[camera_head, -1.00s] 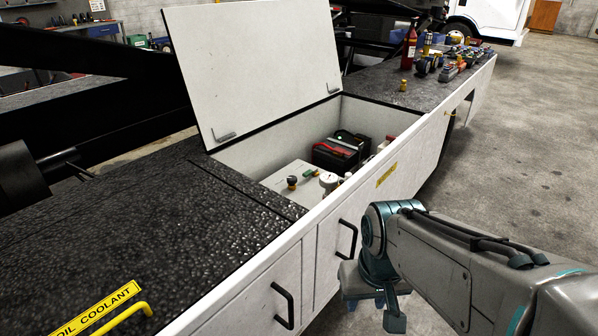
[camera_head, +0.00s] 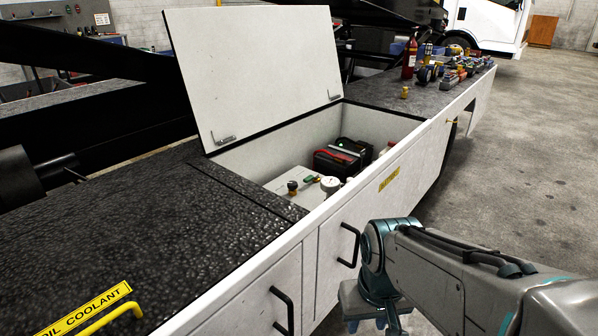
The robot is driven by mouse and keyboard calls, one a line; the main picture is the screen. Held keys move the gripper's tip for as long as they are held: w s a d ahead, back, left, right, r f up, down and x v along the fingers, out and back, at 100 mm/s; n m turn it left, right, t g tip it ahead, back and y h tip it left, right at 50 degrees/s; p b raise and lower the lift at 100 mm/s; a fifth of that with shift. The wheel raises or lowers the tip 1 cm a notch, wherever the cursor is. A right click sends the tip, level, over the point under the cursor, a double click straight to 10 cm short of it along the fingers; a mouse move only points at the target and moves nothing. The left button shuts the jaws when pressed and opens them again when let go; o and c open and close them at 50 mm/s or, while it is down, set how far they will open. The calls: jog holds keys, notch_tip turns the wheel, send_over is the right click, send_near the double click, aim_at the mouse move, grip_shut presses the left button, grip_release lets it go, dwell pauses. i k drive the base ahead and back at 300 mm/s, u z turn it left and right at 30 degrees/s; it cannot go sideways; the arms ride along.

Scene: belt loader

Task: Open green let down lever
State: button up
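A small green lever (camera_head: 308,181) lies inside the open compartment of the white loader body, between a black-and-brass knob (camera_head: 292,187) and a round white gauge (camera_head: 330,184). It is small in the picture, and its exact position is hard to read. My gripper (camera_head: 374,318) hangs at the bottom of the view, outside the cabinet's front side and below its rim, well apart from the lever. The bottom edge cuts off its fingertips, so I cannot tell whether it is open or shut. Nothing held shows.
The compartment's white lid (camera_head: 255,70) stands raised. A black battery-like box (camera_head: 342,157) sits behind the gauge. The compartment's front wall lies between gripper and lever. Black handles (camera_head: 283,310) stick out below. A red bottle (camera_head: 409,60) and several small items stand farther back. Right floor is clear.

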aim_at(306, 181)
jog(key=z, duration=1.95)
jog(key=i, duration=1.35)
jog(key=u, duration=2.85)
jog(key=i, duration=0.6)
jog(key=u, duration=0.1)
